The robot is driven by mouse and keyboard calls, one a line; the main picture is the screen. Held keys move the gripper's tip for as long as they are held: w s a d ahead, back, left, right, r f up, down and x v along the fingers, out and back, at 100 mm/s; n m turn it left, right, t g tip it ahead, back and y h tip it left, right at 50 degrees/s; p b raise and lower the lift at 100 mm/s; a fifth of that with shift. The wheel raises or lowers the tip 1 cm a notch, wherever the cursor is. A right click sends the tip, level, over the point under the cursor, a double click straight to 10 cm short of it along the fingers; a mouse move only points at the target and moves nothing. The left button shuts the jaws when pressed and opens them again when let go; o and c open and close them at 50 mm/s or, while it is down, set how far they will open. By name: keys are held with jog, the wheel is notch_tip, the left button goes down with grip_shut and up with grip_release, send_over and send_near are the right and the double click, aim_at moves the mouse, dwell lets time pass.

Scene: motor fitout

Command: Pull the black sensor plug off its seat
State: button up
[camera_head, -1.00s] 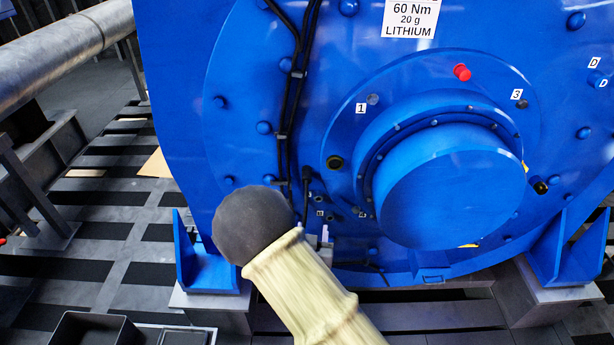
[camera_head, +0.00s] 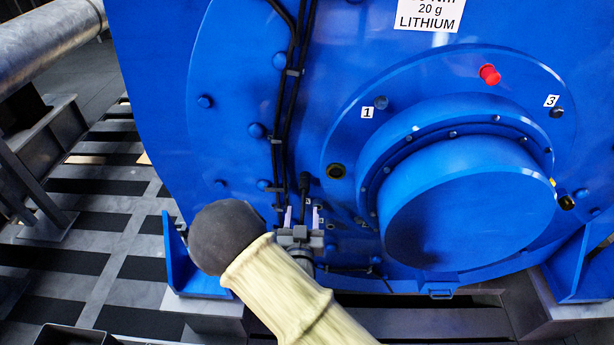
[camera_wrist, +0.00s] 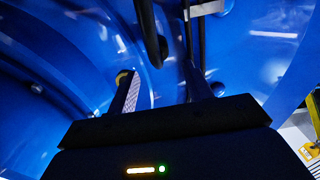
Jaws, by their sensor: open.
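The black sensor plug (camera_head: 304,183) sits low on the blue motor face, left of the big round hub, at the lower end of a black cable. My gripper (camera_head: 302,213) is open just below it, its two upright fingers spread with the lower part of the plug's line between them. In the wrist view my gripper (camera_wrist: 160,82) shows a finger on each side of a gap. A thick, dark, curved piece (camera_wrist: 151,35) hangs ahead of that gap; I cannot tell whether it is the plug or its cable. I see no contact. The plug's seat is not clear.
Black cables (camera_head: 290,90) run down the blue motor housing (camera_head: 235,60) beside the plug. The hub (camera_head: 470,205) juts out at right. A red cap (camera_head: 490,75) and a numbered tag (camera_head: 367,112) are above it. Slatted floor lies open at left.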

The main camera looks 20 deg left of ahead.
aim_at(304, 191)
jog(key=shift+w, duration=0.1)
dwell(0.3)
jog(key=x, duration=0.8)
jog(key=shift+w+d+f+b, duration=0.1)
jog(key=shift+w+d+b, duration=0.05)
jog(key=shift+w+b, duration=0.15)
jog(key=shift+w, duration=0.15)
jog(key=shift+a, duration=0.2)
jog(key=shift+d+b, duration=0.2)
jog(key=shift+b, duration=0.1)
jog(key=shift+a, duration=0.15)
dwell(0.7)
